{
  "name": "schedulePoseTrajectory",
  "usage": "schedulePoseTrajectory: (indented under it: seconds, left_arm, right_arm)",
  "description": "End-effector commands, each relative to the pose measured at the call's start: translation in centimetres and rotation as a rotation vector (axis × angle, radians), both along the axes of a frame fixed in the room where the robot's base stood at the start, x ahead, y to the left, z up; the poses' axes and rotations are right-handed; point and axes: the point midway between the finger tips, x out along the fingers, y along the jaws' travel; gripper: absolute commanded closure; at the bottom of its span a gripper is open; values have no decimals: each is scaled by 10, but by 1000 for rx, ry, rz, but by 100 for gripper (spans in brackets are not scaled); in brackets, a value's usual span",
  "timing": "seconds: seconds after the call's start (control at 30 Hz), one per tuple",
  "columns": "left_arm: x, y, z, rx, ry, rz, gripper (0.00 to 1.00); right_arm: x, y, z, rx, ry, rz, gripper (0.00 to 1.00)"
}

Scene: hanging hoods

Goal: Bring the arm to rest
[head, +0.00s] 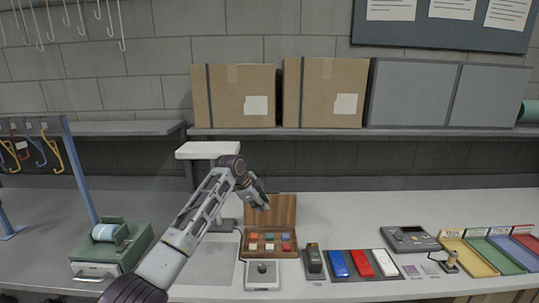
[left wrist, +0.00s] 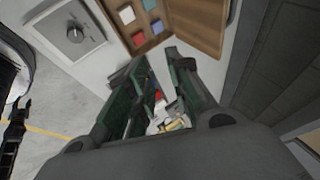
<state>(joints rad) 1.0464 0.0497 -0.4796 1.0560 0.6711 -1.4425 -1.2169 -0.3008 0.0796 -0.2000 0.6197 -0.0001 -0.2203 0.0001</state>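My left arm comes in from the lower left of the head view and reaches over the bench. Its gripper (head: 262,196) is in the air in front of the raised lid of a wooden box (head: 270,247). In the left wrist view the two dark green fingers of this gripper (left wrist: 150,72) stand apart, with nothing held between their tips. Small white, red and yellow items show through the gap, too small to name. My right gripper is in neither view.
The open wooden box (left wrist: 160,30) holds several coloured pieces. A white dial unit (head: 263,274) stands before it. To the right are a tray with blue, red and white blocks (head: 363,264) and coloured bins (head: 480,262). A green label machine (head: 112,247) stands left.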

Motion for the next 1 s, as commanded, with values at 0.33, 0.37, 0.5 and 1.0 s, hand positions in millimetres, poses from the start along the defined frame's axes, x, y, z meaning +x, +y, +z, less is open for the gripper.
schedulePoseTrajectory:
  seconds: [0.33,0.37,0.5,1.0]
  left_arm:
    - [-9,0,-17,-12,21,26,79]
    - [-10,0,-19,-13,23,29,79]
    - [-17,0,-32,-21,38,49,79]
    - [-68,8,-103,-77,129,199,79]
  right_arm:
    - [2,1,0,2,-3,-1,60]
    - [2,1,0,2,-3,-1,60]
    - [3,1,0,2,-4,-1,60]
    - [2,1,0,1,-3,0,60]
